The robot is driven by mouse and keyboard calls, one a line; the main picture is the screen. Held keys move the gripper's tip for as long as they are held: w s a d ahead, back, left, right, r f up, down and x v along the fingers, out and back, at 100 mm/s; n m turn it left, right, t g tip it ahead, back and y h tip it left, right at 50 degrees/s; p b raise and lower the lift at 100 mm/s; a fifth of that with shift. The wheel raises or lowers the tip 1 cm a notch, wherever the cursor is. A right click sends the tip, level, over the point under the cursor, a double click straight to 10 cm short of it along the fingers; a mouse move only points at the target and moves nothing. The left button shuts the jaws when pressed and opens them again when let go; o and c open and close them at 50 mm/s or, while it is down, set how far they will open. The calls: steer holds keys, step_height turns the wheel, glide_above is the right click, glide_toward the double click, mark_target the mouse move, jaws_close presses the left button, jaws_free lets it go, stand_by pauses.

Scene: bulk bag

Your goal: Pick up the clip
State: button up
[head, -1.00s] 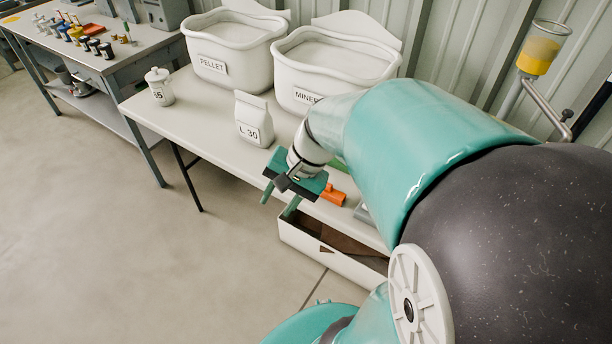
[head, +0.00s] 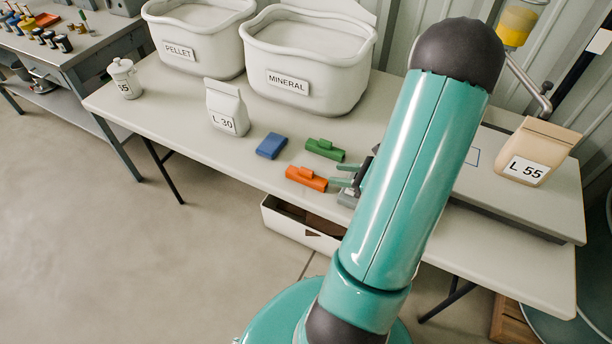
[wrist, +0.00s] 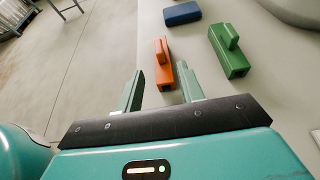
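An orange clip-like piece (head: 306,179) with a raised tab lies near the table's front edge. A green piece of similar shape (head: 325,149) lies behind it, and a flat blue block (head: 271,146) lies to the left. I cannot tell which one the task calls the clip. My gripper (head: 337,175) is open and empty, just right of the orange piece in the head view. In the wrist view, the orange piece (wrist: 163,62) lies beyond and between the open fingers of my gripper (wrist: 160,76). The green piece (wrist: 229,52) is to the right.
The bag marked L 30 (head: 227,108), PELLET tub (head: 197,45) and MINERAL tub (head: 300,75) stand behind on the table. A tan L 55 bag (head: 537,153) stands at right. An open drawer (head: 300,232) hangs below the front edge. A grey item beside my gripper is partly hidden.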

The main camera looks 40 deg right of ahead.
mark_target(312, 172)
steer(key=x, duration=1.1)
steer(key=shift+w+a+f, duration=0.2)
steer(key=shift+w+a, duration=0.05)
steer(key=shift+c, duration=0.2)
jaws_close()
